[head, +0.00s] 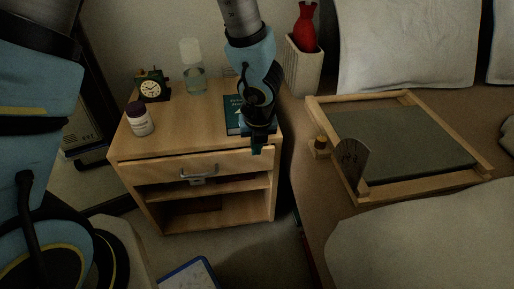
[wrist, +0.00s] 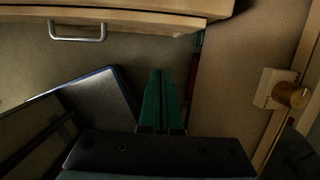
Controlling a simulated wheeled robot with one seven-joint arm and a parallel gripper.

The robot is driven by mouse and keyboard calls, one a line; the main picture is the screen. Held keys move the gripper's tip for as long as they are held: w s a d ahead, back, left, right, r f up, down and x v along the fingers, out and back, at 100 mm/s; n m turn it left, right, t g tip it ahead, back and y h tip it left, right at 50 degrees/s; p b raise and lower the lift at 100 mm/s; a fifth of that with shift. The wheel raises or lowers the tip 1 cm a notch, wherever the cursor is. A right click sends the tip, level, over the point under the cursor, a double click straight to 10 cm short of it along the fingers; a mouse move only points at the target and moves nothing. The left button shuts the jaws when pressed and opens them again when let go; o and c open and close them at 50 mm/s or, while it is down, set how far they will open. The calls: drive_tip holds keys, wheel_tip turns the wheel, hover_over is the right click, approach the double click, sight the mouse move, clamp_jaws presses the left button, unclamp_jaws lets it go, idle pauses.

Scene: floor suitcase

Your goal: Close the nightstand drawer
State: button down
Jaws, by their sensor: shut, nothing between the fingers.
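The wooden nightstand (head: 205,130) stands left of the bed in the head view. Its drawer (head: 150,169) has a silver bar handle (head: 198,173); any gap behind the drawer front is hard to judge. The handle also shows at the upper left of the wrist view (wrist: 77,38). My gripper (head: 257,150) is shut and empty, pointing down by the nightstand's front right corner, right of the handle. In the wrist view its green fingers (wrist: 160,77) are together, apart from the handle.
On the nightstand are a pill bottle (head: 139,119), an alarm clock (head: 152,85), a glass carafe (head: 193,80) and a dark green book (head: 234,115). A wooden tray (head: 430,186) lies on the bed at right. A blue-edged flat object (head: 190,275) lies on the floor in front.

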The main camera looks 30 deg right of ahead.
drive_tip(key=w+d+f, duration=0.2)
drive_tip(key=w+f, duration=0.3)
drive_tip(key=f, duration=0.1)
drive_tip(key=shift+d+f+b, duration=0.2)
drive_tip(key=shift+f+b, duration=0.1)
drive_tip(key=shift+f, duration=0.05)
drive_tip(key=shift+w, duration=0.1)
drive_tip(key=shift+w+d+r+p, duration=0.1)
drive_tip(key=shift+w+d+p, duration=0.15)
drive_tip(key=shift+w+p, duration=0.3)
drive_tip(key=shift+w+d+r+p, duration=0.1)
drive_tip(key=shift+w+d+p, duration=0.15)
drive_tip(key=shift+w+p, duration=0.3)
drive_tip(key=shift+w+d+f, duration=0.1)
drive_tip(key=shift+f, duration=0.05)
